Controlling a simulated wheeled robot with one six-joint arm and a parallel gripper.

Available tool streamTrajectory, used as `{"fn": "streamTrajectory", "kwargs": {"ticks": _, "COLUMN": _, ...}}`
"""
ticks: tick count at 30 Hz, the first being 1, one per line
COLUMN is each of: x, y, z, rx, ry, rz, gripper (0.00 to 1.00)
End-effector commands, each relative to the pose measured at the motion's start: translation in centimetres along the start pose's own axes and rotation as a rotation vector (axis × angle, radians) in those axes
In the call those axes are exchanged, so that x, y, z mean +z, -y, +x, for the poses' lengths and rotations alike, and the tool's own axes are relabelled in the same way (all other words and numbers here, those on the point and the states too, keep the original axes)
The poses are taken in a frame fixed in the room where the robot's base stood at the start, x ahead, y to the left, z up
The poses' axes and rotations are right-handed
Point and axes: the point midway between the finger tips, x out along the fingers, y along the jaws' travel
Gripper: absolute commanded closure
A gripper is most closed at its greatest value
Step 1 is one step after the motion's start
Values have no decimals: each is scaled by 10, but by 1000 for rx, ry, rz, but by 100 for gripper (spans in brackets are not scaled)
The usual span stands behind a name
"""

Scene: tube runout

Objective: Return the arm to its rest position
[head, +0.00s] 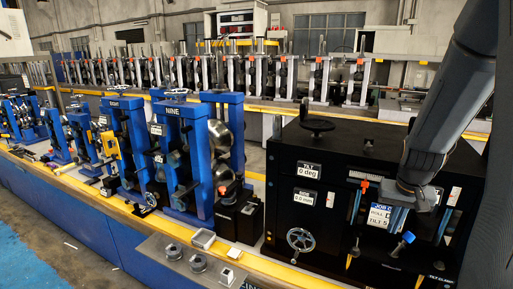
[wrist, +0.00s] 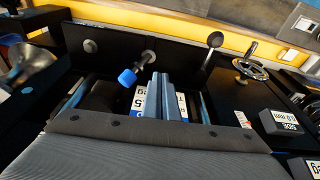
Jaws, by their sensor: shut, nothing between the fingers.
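My arm (head: 445,110) reaches down from the upper right in the head view. My gripper (head: 418,203) is in front of the right part of a black machine cabinet (head: 285,160). Its fingers are shut and empty; they also show side by side in the wrist view (wrist: 160,92). A white and blue job card (head: 380,216) is just beside and partly behind the gripper, with part of its text covered. A blue-tipped knob (head: 408,237) is just below the gripper, and it shows left of the fingers in the wrist view (wrist: 127,77).
The cabinet has a black top handle (head: 317,122), a front handwheel (head: 300,239) and a "TILT 0 deg" label (head: 308,170). Blue roll stands (head: 180,150) are to the left. A yellow-edged ledge (head: 130,215) runs along the front. Open floor (head: 35,240) is at lower left.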

Motion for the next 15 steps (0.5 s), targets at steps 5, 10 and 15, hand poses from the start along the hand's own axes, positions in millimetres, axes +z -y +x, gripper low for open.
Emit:
{"fn": "streamTrajectory", "kwargs": {"ticks": 5, "x": 62, "y": 87, "z": 7, "rx": -40, "ry": 36, "rz": -174, "gripper": 100}}
{"fn": "streamTrajectory", "kwargs": {"ticks": 10, "x": 136, "y": 146, "z": 10, "rx": -71, "ry": 75, "rz": -341, "gripper": 100}}
{"fn": "streamTrajectory", "kwargs": {"ticks": 15, "x": 189, "y": 171, "z": 12, "rx": -87, "ry": 101, "rz": -452, "gripper": 100}}
